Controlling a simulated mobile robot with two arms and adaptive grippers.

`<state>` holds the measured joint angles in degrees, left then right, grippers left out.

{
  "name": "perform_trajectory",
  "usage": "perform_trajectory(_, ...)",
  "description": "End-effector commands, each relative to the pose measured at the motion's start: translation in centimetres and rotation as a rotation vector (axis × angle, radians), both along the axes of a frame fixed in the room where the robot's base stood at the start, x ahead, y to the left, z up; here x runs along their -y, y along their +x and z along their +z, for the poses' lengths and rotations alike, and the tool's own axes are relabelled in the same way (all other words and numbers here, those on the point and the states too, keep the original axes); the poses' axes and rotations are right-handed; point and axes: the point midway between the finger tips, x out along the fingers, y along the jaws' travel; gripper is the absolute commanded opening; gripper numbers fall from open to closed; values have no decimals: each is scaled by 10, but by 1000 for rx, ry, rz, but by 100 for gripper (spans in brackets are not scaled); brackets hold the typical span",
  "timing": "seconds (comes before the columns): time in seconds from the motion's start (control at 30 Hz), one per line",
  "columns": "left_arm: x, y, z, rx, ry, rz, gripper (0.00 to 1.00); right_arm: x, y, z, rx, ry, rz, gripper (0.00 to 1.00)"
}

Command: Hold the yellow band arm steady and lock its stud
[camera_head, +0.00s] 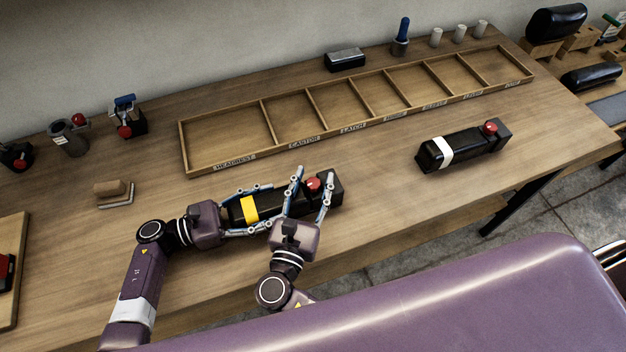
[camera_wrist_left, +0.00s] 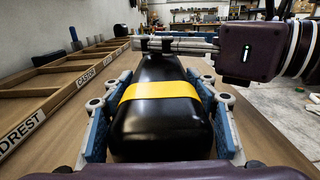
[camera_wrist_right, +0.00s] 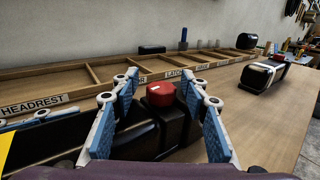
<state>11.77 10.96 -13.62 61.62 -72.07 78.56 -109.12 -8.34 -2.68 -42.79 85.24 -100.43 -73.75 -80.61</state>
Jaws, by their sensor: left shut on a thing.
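The yellow band arm is a black padded block with a yellow band (camera_head: 250,209) and a red stud (camera_head: 313,184) at its far right end. My left gripper (camera_head: 270,208) is shut on the yellow band arm, one finger along each long side; the left wrist view shows the band (camera_wrist_left: 160,91) between the fingers. My right gripper (camera_head: 316,174) is open, its fingers on either side of the stud end. In the right wrist view the red stud (camera_wrist_right: 160,94) stands between those fingers with visible gaps.
A similar black arm with a white band (camera_head: 443,150) and red stud lies to the right. A labelled wooden tray (camera_head: 222,165) with empty compartments lies behind. A brush block (camera_head: 115,192) and small fixtures (camera_head: 128,122) stand at left.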

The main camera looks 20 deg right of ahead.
Motion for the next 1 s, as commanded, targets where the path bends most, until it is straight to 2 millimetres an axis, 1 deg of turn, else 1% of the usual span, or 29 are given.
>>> perform_trajectory(0.17,0,0,-1,-3,0,2,7,0,-1,-1,-1,0,0,41)
perform_trajectory(0.27,0,0,-1,-3,0,2,7,-3,-6,-1,-2,0,0,41)
perform_trajectory(0.37,0,0,-1,-3,0,3,7,-10,-18,-2,-5,2,2,41)
perform_trajectory(0.7,0,1,-1,-2,0,4,6,-46,-79,-1,-4,1,1,41)
perform_trajectory(0.83,0,1,0,-2,0,4,6,-55,-94,-1,-3,1,0,41)
perform_trajectory(1.0,0,1,0,-2,0,5,6,-60,-104,-1,-1,1,0,41)
